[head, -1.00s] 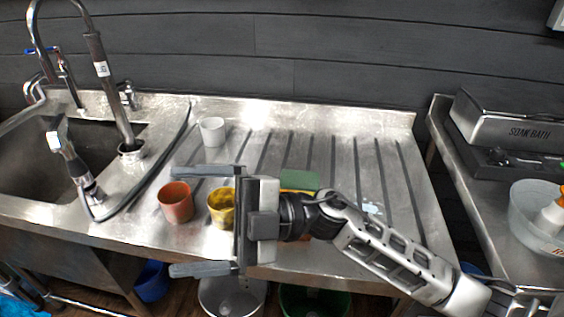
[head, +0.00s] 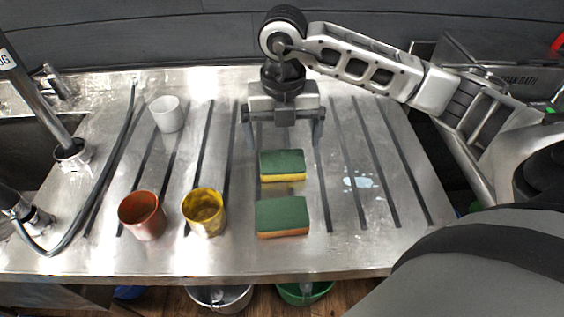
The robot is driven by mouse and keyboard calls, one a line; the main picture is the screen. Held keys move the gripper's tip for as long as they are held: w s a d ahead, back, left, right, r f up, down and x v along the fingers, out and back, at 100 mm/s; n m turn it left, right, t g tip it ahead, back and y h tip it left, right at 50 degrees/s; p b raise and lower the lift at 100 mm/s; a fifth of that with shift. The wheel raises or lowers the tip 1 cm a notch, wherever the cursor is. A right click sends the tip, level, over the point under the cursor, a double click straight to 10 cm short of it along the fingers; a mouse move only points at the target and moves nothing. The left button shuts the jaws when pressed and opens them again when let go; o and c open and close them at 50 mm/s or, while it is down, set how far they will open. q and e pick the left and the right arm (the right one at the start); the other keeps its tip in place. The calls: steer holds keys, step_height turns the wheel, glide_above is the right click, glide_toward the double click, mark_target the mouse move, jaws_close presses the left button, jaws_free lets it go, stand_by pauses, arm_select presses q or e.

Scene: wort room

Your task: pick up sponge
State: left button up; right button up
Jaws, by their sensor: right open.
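Two sponges lie on the steel drainboard (head: 345,250). The farther sponge (head: 282,163) has a green top and a yellow lower layer. The nearer sponge (head: 282,216) has a green top and an orange-yellow lower layer. My right gripper (head: 281,138) points down over the drainboard, just behind the farther sponge. Its jaws are open and empty, with one finger to each side of that sponge's far edge. I cannot tell exactly how high the fingertips are. My left gripper is not in view.
A yellow cup (head: 204,213) and a brown-orange cup (head: 142,216) stand left of the nearer sponge. A white cup (head: 167,114) stands farther back. A black hose (head: 112,165) and the sink are at left. The drainboard right of the sponges is clear apart from a wet patch.

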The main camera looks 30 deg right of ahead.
mark_target(283, 163)
steer(key=f, duration=0.4)
steer(key=f+p, duration=0.1)
steer(key=f, duration=0.3)
steer(key=shift+w+d+f, duration=0.15)
steer(key=shift+w+f, duration=0.05)
steer(key=c, duration=0.8)
